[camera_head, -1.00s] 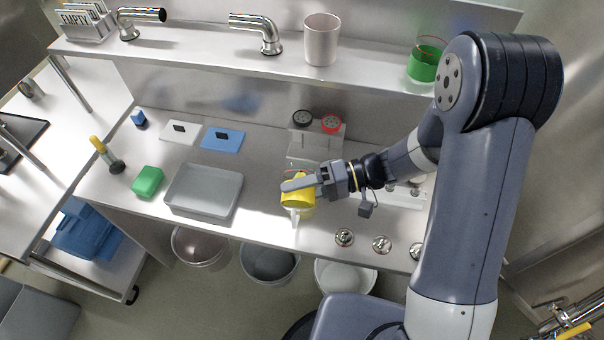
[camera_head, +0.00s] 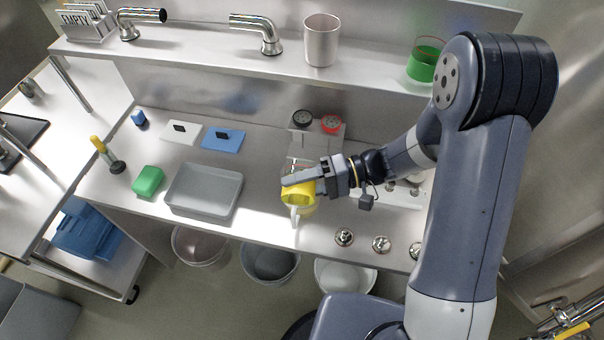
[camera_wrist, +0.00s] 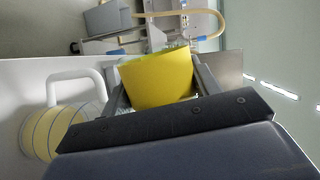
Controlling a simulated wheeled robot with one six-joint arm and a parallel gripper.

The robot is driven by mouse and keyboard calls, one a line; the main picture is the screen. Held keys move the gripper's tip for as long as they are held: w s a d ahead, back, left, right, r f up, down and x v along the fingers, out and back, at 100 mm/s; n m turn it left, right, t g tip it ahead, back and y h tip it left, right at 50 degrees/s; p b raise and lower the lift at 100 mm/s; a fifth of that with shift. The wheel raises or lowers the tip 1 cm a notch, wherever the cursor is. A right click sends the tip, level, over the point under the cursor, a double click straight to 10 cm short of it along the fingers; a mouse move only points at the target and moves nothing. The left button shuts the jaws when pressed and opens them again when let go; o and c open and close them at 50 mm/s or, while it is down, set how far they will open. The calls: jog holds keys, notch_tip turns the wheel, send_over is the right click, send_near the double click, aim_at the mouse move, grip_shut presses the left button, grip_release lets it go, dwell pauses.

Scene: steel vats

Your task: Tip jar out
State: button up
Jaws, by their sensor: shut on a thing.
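My gripper (camera_head: 318,180) is shut on a yellow jar (camera_head: 298,188), held above the front of the steel bench. The jar is tilted, with its open mouth partly showing toward the front. In the wrist view the jar (camera_wrist: 158,78) sits between both fingers. A pale jug (camera_head: 295,212) with a white handle is just below the jar and partly hidden by it. In the wrist view the jug (camera_wrist: 42,135) shows at the left, yellow with ring lines. I cannot tell whether anything is flowing from the jar.
A grey tray (camera_head: 237,196), a green block (camera_head: 148,181) and a blue board (camera_head: 223,139) lie to the left. Several round metal knobs (camera_head: 381,244) are to the right. Buckets (camera_head: 270,265) stand under the front edge. A shelf (camera_head: 200,48) with a pink cup (camera_head: 321,40) runs behind.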

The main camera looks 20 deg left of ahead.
jog(key=shift+w+r+m, duration=0.15)
jog(key=shift+r+m, duration=0.15)
jog(key=shift+m, duration=0.2)
dwell(0.4)
jog(key=shift+a+f, duration=0.1)
jog(key=s+f+n, duration=0.1)
jog(key=s+n+t+b, duration=0.1)
jog(key=n, duration=0.1)
jog(key=shift+s+d+f, duration=0.1)
jog(key=shift+d+f, duration=0.2)
jog(key=shift+f, duration=0.1)
jog(key=shift+r, duration=0.15)
jog(key=shift+b, duration=0.35)
jog(key=shift+n+b, duration=0.4)
jog(key=shift+b, duration=0.35)
